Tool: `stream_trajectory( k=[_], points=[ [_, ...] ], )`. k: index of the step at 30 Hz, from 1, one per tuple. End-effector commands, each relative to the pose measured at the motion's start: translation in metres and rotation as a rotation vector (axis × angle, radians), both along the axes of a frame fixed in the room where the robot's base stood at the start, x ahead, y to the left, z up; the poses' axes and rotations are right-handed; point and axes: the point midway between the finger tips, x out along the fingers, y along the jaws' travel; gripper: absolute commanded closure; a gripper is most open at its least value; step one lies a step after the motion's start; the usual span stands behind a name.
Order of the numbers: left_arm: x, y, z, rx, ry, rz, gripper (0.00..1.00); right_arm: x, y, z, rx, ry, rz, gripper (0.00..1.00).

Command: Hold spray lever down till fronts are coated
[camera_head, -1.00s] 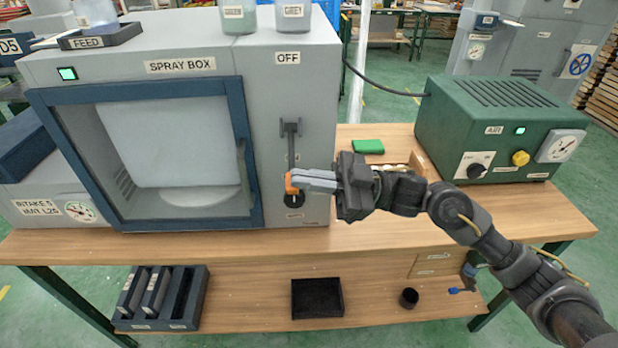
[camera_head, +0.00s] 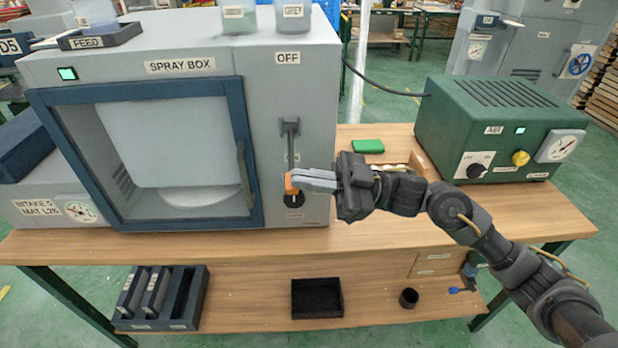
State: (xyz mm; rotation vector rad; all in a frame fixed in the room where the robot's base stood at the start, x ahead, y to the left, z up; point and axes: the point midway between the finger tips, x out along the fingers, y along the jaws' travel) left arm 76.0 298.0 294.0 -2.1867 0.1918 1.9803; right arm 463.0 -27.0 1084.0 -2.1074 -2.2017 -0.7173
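The spray box (camera_head: 315,110) is a grey cabinet with a blue-framed window. Behind the window, a large pale panel (camera_head: 165,140) stands above a pale round base (camera_head: 200,196); I see no clear colour coat on it. The spray lever (camera_head: 291,150) is on the box's right front, under an "OFF" label, with its orange handle (camera_head: 289,186) low down. My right gripper (camera_head: 300,183) reaches in from the right, its fingers at the handle and seemingly closed on it. The fingers hide part of the handle. My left gripper is not in view.
A green air unit (camera_head: 490,125) with a lit green lamp, knobs and a gauge stands on the bench's right. A green block (camera_head: 368,146) lies behind my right gripper. Jars (camera_head: 292,14) stand on the box. A slotted rack (camera_head: 196,300) and black tray (camera_head: 318,314) sit on the lower shelf.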

Motion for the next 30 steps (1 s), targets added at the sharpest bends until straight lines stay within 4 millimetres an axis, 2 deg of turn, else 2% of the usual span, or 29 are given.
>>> stream_trajectory(
  k=[1,26,30],
  points=[
    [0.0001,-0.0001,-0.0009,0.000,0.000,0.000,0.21,0.0008,0.0008,-0.0074,-0.014,0.013,-0.001,1.00],
    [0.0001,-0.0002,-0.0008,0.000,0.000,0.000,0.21,0.0007,0.0007,-0.0073,-0.014,0.013,-0.001,1.00],
    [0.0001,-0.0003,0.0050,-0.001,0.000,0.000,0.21,-0.0005,0.0010,-0.0013,-0.014,0.012,0.000,1.00]
  ],
)
